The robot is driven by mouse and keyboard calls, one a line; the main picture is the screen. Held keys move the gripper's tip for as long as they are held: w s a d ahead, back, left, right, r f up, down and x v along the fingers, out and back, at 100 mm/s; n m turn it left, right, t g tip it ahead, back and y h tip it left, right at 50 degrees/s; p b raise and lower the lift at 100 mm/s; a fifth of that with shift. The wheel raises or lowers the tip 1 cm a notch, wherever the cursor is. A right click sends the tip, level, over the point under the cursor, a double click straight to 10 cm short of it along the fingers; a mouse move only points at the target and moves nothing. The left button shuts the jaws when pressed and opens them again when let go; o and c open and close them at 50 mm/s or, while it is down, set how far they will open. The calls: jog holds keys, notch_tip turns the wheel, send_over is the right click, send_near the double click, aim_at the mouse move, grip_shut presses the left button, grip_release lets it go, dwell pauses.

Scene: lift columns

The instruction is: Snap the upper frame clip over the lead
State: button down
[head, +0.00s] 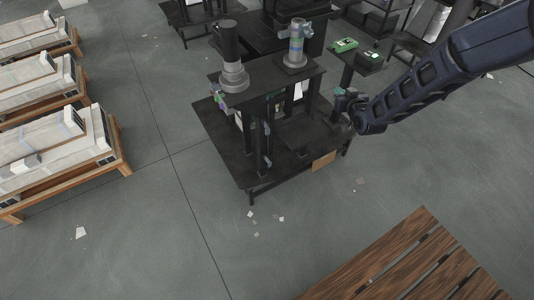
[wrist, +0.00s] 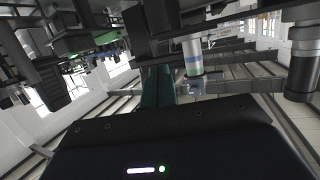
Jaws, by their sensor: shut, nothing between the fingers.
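My gripper (head: 345,101) is at the right side of the black frame (head: 262,150) in the head view, at about the height below its top plate. In the wrist view the closed dark green fingers (wrist: 158,88) point away from the camera with nothing seen between them. Small coloured parts (head: 219,98) sit on the frame's left edge, and another bluish part (head: 267,130) is on a front post. I cannot tell which of these is the upper clip, and I cannot make out the lead.
A black-and-grey column (head: 232,75) and a light banded column (head: 296,45) stand on the top plate (head: 265,85). A side stand (head: 368,62) holds green items at the back right. A slatted wooden pallet (head: 420,265) lies in front.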

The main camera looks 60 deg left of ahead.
jog(key=s+a+f+n+g+y, duration=0.1)
jog(key=s+a+f, duration=0.1)
jog(key=s+f, duration=0.45)
jog(key=s+a+f+n+g+y, duration=0.1)
jog(key=s+f, duration=0.3)
jog(key=s, duration=0.6)
jog(key=n+g+y, duration=0.2)
jog(key=g, duration=0.1)
send_near(266, 128)
jog(key=s+d, duration=0.1)
jog(key=s, duration=0.6)
jog(key=w+a, duration=0.2)
jog(key=a, duration=0.7)
jog(key=shift+w, duration=0.1)
jog(key=shift+w, duration=0.15)
jog(key=w+d, duration=0.4)
jog(key=w, duration=0.1)
jog(key=shift+d, duration=0.3)
jog(key=shift+w, duration=0.15)
jog(key=shift+w, duration=0.15)
